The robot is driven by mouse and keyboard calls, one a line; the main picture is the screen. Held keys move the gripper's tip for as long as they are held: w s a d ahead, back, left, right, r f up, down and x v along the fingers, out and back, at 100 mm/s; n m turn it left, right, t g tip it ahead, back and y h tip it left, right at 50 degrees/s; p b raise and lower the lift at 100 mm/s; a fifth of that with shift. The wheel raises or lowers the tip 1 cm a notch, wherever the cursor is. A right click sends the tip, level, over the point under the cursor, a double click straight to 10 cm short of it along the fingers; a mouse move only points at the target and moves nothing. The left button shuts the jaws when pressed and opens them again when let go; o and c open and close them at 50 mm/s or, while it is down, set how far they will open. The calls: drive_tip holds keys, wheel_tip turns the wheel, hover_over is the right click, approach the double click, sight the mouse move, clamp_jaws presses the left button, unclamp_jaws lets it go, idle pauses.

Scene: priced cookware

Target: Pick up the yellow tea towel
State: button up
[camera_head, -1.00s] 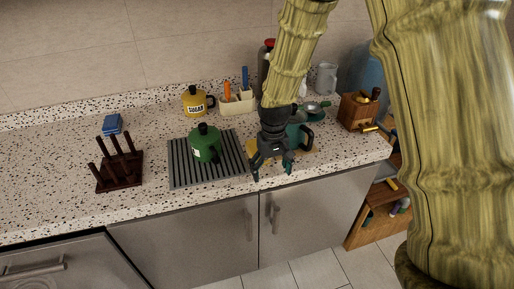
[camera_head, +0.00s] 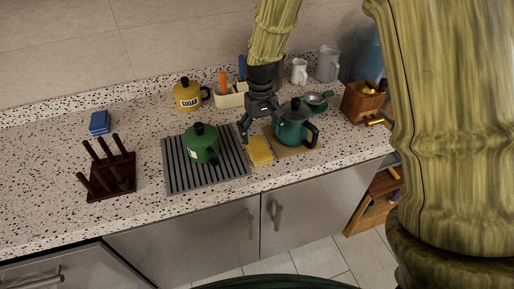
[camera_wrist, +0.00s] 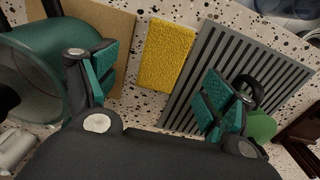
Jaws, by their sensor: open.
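The yellow tea towel (camera_head: 259,150) lies flat on the speckled counter, between the grey ridged mat and a tan board. In the wrist view the towel (camera_wrist: 166,55) is a rough yellow rectangle lying beyond and between my fingers, fully uncovered. My gripper (camera_head: 262,125) is open and empty, above the counter just behind the towel in the head view. Its teal-padded fingers (camera_wrist: 158,92) are spread wide, one on the teal pot's side and one over the ridged mat.
A teal pot (camera_head: 292,127) stands on the tan board (camera_head: 304,151) close right of the towel. A green pot (camera_head: 201,143) sits on the ridged mat (camera_head: 178,177) to the left. A utensil holder (camera_head: 232,97) and yellow sugar pot (camera_head: 187,96) stand behind. A dark wooden rack (camera_head: 112,178) is far left.

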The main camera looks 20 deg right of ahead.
sight(258, 146)
drive_tip(key=shift+f, duration=0.8)
drive_tip(key=shift+a+f+p, duration=0.1)
drive_tip(key=shift+f+p, duration=0.45)
drive_tip(key=shift+f, duration=0.1)
drive_tip(key=f, duration=0.1)
drive_tip(key=p, duration=0.1)
drive_tip(key=f, duration=0.1)
drive_tip(key=shift+w+a+f, duration=0.15)
drive_tip(key=shift+w+f, duration=0.1)
drive_tip(key=shift+f, duration=0.05)
drive_tip(key=shift+f+p, duration=0.3)
drive_tip(key=shift+f, duration=0.6)
drive_tip(key=c, duration=1.1)
